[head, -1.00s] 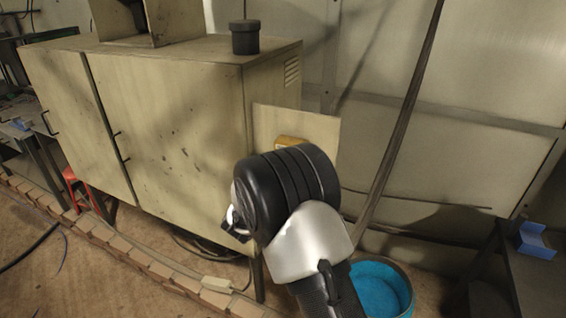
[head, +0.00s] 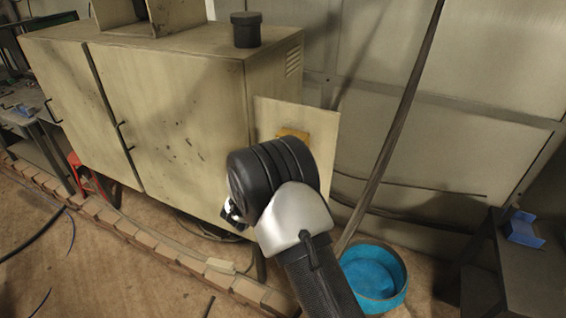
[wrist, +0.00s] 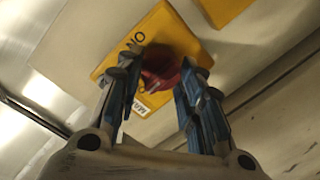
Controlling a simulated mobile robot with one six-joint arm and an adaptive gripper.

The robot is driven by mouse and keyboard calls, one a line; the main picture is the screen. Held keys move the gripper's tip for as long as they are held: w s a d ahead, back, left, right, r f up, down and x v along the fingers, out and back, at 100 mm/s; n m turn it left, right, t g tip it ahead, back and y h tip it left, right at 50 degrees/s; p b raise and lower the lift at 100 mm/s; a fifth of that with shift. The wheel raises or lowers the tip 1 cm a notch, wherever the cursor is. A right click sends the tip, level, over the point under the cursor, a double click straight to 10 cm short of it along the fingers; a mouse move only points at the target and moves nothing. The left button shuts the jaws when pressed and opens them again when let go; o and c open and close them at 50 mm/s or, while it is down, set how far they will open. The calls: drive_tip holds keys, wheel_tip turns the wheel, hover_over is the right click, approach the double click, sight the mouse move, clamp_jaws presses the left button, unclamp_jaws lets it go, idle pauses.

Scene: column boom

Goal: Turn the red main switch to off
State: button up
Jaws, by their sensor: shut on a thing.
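The red main switch (wrist: 163,68) is a red knob on a yellow plate (wrist: 108,68) in the wrist view. The plate carries dark lettering, partly covered by my fingers, and a white label reading in part "MAIN". My gripper (wrist: 160,80) is shut on the red knob, with one finger on each side. In the head view my arm hides the knob and my fingers. Only the top of the yellow plate (head: 293,134) shows there, on a pale panel (head: 320,150) beside the cabinet.
A second yellow plate (wrist: 222,8) lies close to the switch in the wrist view. A beige cabinet (head: 180,120) stands left of my arm, with a black canister (head: 246,30) on top. A blue tub (head: 374,278) is on the floor at right. A dark slanting pole (head: 395,140) stands behind.

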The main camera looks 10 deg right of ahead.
drive_tip(key=o, duration=1.1)
drive_tip(key=shift+c, duration=0.2)
drive_tip(key=v, duration=1.2)
